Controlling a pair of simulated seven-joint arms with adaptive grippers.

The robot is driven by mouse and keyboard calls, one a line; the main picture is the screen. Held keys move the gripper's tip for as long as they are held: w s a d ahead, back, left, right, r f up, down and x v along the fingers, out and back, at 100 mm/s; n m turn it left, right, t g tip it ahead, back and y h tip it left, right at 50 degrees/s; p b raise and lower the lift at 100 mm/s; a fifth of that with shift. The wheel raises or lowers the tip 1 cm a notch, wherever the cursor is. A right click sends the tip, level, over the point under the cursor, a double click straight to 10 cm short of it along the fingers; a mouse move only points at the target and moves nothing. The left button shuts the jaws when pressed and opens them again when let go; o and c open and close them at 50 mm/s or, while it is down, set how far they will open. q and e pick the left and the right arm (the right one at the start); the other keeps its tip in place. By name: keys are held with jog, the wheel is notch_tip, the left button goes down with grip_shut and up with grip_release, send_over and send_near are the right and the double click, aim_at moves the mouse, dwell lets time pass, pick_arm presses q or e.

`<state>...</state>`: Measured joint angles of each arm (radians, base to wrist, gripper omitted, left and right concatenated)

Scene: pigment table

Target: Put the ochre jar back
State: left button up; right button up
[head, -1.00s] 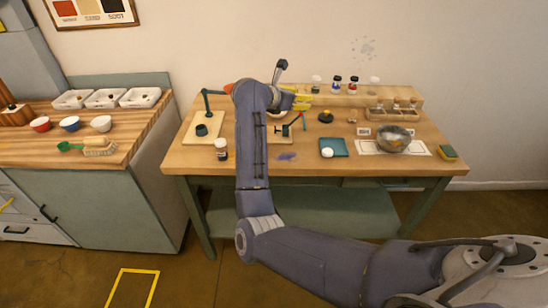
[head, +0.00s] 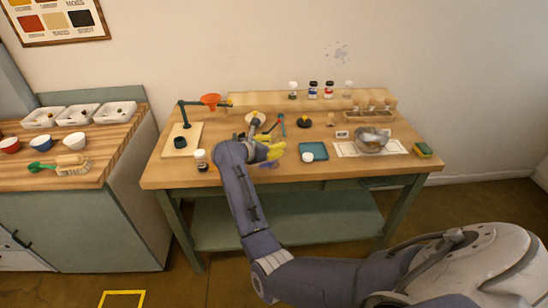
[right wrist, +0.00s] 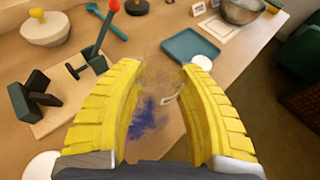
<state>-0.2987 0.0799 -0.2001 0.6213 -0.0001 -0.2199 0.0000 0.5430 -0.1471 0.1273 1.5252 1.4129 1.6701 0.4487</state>
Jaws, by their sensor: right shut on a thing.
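My right gripper (head: 268,152) has yellow ribbed fingers and is low over the front of the wooden table, above a blue pigment smudge (right wrist: 148,118). In the right wrist view its fingers (right wrist: 161,70) are around something faint and see-through with a small pale tag-like mark; I cannot make out what it is. A white-lidded jar with dark contents (head: 201,160) stands upright at the table's front left. Several small jars stand on the back shelf, among them a blue one (head: 313,90) and a red one (head: 328,90). I cannot tell which jar is ochre. My left gripper is not in view.
A teal tray (head: 314,150) with a white round thing (head: 307,157) is right of my gripper. A metal bowl (head: 371,141) sits on a white sheet farther right. A sponge (head: 422,150) lies at the right edge.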

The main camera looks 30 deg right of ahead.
aim_at(274, 164)
jog(key=shift+f, duration=2.75)
jog(key=shift+f, duration=0.15)
jog(key=o, duration=1.2)
